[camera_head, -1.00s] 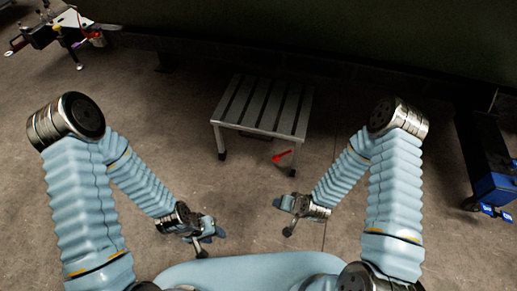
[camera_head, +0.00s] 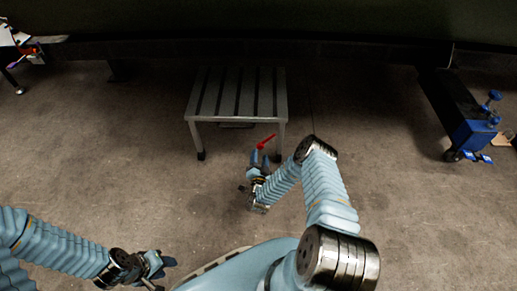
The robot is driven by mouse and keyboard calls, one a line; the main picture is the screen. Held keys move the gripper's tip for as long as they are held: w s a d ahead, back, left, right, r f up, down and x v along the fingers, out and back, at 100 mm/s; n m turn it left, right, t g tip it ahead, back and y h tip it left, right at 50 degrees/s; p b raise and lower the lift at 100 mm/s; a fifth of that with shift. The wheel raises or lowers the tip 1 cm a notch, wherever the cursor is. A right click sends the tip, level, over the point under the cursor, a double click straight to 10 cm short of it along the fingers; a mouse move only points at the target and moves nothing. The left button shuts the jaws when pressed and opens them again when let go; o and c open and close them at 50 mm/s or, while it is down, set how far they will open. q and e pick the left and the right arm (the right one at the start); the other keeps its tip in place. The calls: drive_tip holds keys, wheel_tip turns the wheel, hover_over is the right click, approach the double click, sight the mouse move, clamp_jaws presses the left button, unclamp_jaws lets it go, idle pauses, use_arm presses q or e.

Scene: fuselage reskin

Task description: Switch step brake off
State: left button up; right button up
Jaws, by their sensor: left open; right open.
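The step (camera_head: 237,93) is a low grey metal platform with a slatted top, standing on the floor ahead of me. Its brake is a red lever (camera_head: 266,141) near the step's front right leg, slanting up to the right. My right gripper (camera_head: 260,160) is open just below the red lever, its fingers pointing up toward it. I cannot tell whether a finger touches the lever. My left gripper (camera_head: 158,264) is open and empty, low over the floor at the lower left, well away from the step.
A dark fuselage surface (camera_head: 260,20) spans the top of the view behind the step. A blue wheeled jack or stand (camera_head: 472,135) is at the right. A white equipment piece (camera_head: 12,38) is at the upper left. The floor left of the step is clear.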

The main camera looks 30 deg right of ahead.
sight(260, 148)
drive_tip(key=x, duration=0.6)
drive_tip(key=shift+b, duration=0.4)
clamp_jaws()
